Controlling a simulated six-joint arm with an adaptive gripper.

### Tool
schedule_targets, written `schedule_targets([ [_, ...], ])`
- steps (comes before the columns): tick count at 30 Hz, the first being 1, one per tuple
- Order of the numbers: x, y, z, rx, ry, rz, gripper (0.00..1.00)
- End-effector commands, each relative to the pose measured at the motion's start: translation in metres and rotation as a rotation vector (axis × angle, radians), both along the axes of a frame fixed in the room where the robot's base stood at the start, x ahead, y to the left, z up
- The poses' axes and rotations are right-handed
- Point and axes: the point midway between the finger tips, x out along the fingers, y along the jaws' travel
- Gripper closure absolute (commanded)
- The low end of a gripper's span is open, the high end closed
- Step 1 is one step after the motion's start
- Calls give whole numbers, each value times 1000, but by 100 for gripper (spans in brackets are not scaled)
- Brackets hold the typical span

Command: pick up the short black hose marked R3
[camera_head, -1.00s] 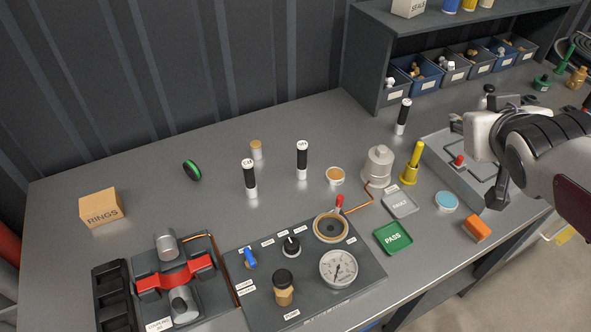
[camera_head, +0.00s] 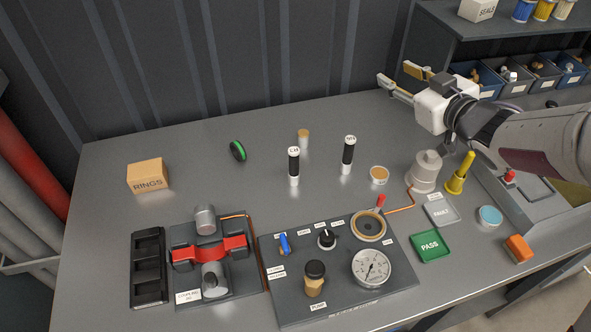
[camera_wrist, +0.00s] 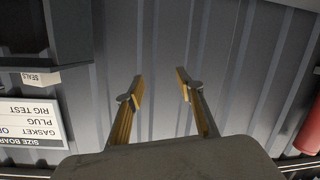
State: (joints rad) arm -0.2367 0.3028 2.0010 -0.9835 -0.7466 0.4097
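Two short black hoses with white ends stand upright on the grey bench: one hose (camera_head: 294,166) left of centre and another hose (camera_head: 348,155) to its right. Their top labels are too small to read surely, so I cannot tell which is R3. My gripper (camera_head: 394,72) is raised at the bench's back right, apart from both hoses. In the wrist view my gripper (camera_wrist: 159,90) has its two fingers spread with nothing between them, facing the ribbed wall.
A gauge panel (camera_head: 400,275) and red clamp fixture (camera_head: 210,252) fill the front. The shelf (camera_head: 500,40) is behind my arm. The back left bench is mostly clear.

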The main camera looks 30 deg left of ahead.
Motion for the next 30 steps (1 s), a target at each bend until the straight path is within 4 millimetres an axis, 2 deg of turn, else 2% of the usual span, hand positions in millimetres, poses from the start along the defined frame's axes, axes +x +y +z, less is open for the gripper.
schedule_targets([
  [1, -2, 13, -9, 12, 6, 47, 63],
  [6, -20, 54, -29, 64, 18, 211, 63],
  [15, -69, 110, -69, 165, 85, 508, 63],
  [24, -122, 136, -103, 261, 180, 759, 63],
  [30, -137, 139, -110, 287, 209, 824, 63],
])
